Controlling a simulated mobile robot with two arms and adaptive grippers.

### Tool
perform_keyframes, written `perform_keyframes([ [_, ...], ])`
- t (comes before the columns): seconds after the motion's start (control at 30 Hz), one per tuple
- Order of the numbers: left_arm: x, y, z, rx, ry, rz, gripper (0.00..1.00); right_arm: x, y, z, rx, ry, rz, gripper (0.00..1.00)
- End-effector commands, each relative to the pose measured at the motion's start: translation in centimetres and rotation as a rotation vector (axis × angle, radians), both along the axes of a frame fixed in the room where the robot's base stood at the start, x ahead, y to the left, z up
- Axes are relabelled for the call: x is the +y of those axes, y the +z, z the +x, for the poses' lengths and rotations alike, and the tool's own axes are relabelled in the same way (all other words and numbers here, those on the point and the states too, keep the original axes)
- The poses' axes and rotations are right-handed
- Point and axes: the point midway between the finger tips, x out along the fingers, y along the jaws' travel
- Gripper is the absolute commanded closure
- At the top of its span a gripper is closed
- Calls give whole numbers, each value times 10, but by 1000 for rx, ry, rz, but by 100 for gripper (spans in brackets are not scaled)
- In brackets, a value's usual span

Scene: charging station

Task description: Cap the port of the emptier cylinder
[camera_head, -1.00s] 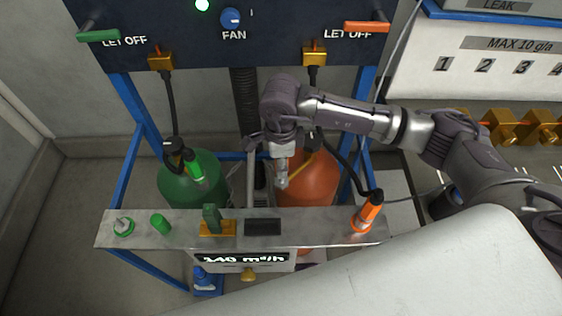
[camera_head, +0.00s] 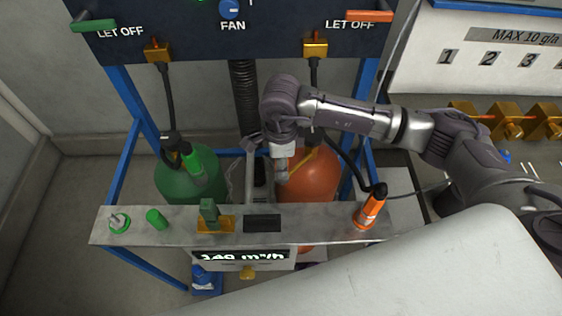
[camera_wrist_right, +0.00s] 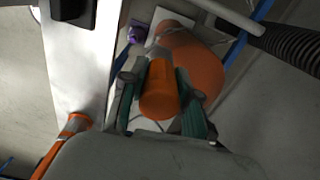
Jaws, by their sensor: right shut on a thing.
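My right gripper (camera_head: 281,172) points down behind the metal rail, close to the orange cylinder (camera_head: 315,178). In the right wrist view its two fingers (camera_wrist_right: 158,108) are shut on an orange cap (camera_wrist_right: 160,97). The orange cylinder (camera_wrist_right: 195,58) lies beyond the cap in that view; its port is not clear, and I cannot tell whether the cap touches it. A green cap (camera_head: 156,218) sits on the rail. My left gripper is out of view.
The metal rail (camera_head: 330,225) crosses in front of both cylinders. Blue frame posts (camera_head: 122,92) and black hoses (camera_head: 165,95) surround the cylinders.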

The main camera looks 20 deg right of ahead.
Motion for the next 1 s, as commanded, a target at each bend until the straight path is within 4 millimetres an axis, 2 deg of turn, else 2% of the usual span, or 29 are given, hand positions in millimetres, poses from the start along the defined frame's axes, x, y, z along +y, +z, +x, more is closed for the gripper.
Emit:
perform_keyframes([
  [1.0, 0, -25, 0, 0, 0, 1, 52, 0, -27, 0, 0, -1, 0, 93],
])
